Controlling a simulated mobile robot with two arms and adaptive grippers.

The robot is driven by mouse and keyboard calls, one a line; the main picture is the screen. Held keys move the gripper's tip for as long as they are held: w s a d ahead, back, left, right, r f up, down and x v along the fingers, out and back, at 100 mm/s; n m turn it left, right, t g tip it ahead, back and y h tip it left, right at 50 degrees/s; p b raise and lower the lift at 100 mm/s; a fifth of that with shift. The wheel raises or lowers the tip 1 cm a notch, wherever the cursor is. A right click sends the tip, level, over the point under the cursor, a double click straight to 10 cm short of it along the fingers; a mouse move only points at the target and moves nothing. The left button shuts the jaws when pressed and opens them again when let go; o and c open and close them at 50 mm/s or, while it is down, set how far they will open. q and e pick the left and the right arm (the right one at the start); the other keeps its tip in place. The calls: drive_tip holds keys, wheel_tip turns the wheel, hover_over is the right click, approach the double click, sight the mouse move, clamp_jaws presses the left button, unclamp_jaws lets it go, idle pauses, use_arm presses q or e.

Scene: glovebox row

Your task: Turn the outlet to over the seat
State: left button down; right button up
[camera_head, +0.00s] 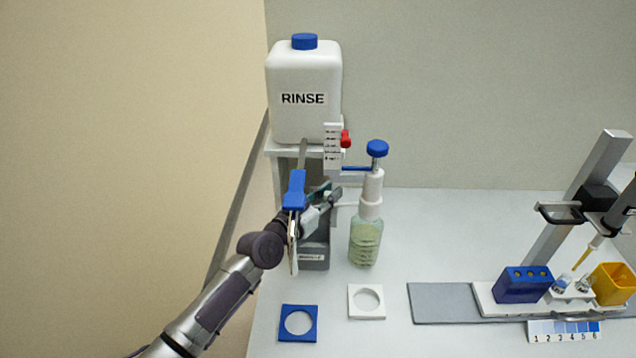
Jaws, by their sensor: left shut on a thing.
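A clear bottle (365,243) with pale green liquid stands upright on the bench and carries a white dispenser head (371,190) with a blue knob (377,148). A short white outlet (346,204) sticks out to the left from the head. My left gripper (334,197) is shut on the outlet's left end, which the fingers mostly hide. Two flat square seats with round holes lie in front: a blue one (283,333) at the left and a white one (354,308) nearer the bottle. Both seats are empty. My right gripper is not in view.
A white RINSE container (303,105) with a red tap (346,138) stands on a raised stand behind my left gripper. At the right are a blue block (522,286), a yellow bin (612,283) and a metal post (585,190). The bench between is clear.

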use_arm(q)
drive_tip(key=c, duration=1)
unclamp_jaws()
drive_tip(key=v, duration=1.2)
